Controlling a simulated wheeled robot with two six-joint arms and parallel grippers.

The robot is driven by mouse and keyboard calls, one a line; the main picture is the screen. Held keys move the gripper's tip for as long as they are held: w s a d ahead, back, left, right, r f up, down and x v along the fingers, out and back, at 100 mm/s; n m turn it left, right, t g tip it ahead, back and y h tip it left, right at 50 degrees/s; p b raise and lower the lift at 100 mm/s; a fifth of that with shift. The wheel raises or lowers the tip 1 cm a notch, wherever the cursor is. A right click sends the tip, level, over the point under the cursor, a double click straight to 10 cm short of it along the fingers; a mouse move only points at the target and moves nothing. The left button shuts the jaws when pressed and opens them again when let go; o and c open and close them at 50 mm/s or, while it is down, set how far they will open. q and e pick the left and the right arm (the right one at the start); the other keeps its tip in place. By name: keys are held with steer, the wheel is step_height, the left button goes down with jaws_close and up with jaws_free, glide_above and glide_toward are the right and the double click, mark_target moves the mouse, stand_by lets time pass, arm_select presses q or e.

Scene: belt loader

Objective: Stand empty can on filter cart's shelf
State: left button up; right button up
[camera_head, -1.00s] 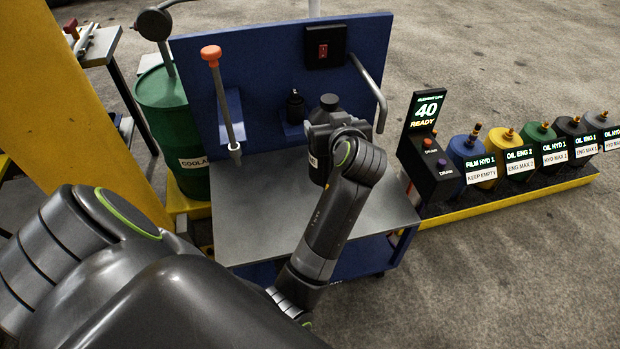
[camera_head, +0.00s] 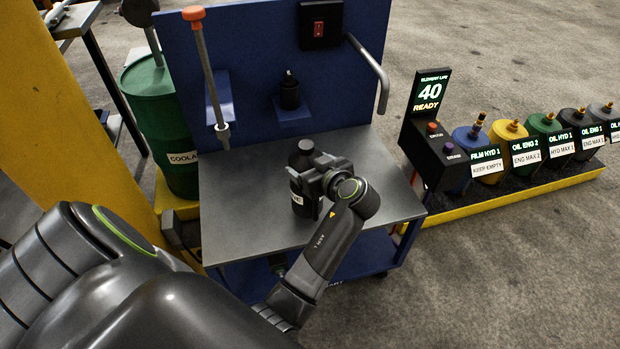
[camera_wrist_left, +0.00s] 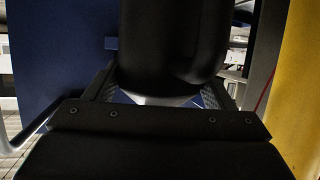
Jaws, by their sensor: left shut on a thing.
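The empty can is a black bottle-like can (camera_head: 301,158) with a dark cap and a white label at its side. It is upright over the grey shelf (camera_head: 238,215) of the blue filter cart. I cannot tell whether its base touches the shelf. My left gripper (camera_head: 314,177) is shut on the can, coming from its right side and hiding part of it. In the left wrist view the dark can body (camera_wrist_left: 172,45) fills the space between the two fingers (camera_wrist_left: 165,92). My right gripper is not in view.
The cart's blue back panel (camera_head: 262,75) carries a hanging wand (camera_head: 207,75), a small black bottle (camera_head: 289,92), and a red switch (camera_head: 320,28). A green drum (camera_head: 160,120) stands left. Several colored canisters sit on a yellow-edged rack (camera_head: 530,190) at right. The shelf's front and left are clear.

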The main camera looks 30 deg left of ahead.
arm_select(q)
step_height(320, 180, down, 4)
steer(key=shift+r, duration=0.15)
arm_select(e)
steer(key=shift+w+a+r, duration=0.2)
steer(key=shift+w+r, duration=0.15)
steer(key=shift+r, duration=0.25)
arm_select(q)
steer(key=shift+b, duration=0.35)
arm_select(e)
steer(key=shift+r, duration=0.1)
arm_select(q)
steer(key=o, duration=1.4)
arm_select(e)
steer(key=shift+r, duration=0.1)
